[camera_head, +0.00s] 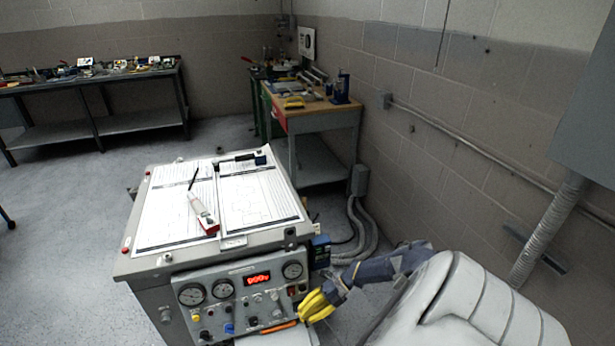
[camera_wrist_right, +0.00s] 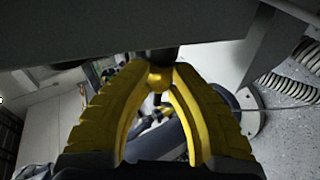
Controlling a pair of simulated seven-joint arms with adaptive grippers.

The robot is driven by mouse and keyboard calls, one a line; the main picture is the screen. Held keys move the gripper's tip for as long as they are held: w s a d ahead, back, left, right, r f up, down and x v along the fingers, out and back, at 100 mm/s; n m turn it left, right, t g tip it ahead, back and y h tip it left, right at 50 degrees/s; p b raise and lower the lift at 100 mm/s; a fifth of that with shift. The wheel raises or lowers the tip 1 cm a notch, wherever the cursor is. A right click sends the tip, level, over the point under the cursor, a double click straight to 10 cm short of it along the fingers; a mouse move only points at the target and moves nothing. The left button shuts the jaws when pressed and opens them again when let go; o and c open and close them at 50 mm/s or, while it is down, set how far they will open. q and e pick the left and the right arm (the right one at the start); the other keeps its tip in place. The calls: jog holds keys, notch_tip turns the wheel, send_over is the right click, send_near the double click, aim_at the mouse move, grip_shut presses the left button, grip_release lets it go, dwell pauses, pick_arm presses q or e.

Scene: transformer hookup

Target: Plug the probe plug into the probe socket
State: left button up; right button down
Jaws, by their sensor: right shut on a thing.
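The transformer cabinet's front panel (camera_head: 240,300) has round gauges, a red lit display (camera_head: 257,279) and several coloured knobs and sockets. My right gripper (camera_head: 312,306) is at the panel's right end, its yellow fingers pointing at the panel. In the right wrist view the fingers (camera_wrist_right: 160,76) close on a small dark piece, taken as the probe plug (camera_wrist_right: 163,56), right at the underside of a dark grey surface. The fingers hide most of it, and I cannot tell whether it is in a socket. I cannot tell which opening is the probe socket. My left gripper is not in view.
Papers (camera_head: 258,197), a red and white handheld device (camera_head: 204,214) and a dark pen lie on the cabinet top. A dark blue box (camera_head: 320,251) is on its right side. A workbench (camera_head: 325,113) stands behind; conduit (camera_head: 362,225) runs along the floor.

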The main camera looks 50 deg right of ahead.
jog(key=c, duration=1.2)
grip_release()
jog(key=shift+s+a+r, duration=0.15)
jog(key=shift+s+a, duration=0.25)
jog(key=shift+s, duration=0.3)
jog(key=shift+s+a+r, duration=0.15)
jog(key=shift+s+a, duration=0.3)
jog(key=shift+s, duration=0.2)
jog(key=shift+s+a+r, duration=0.15)
jog(key=shift+s+a, duration=0.25)
jog(key=shift+s, duration=0.3)
jog(key=v, duration=1.2)
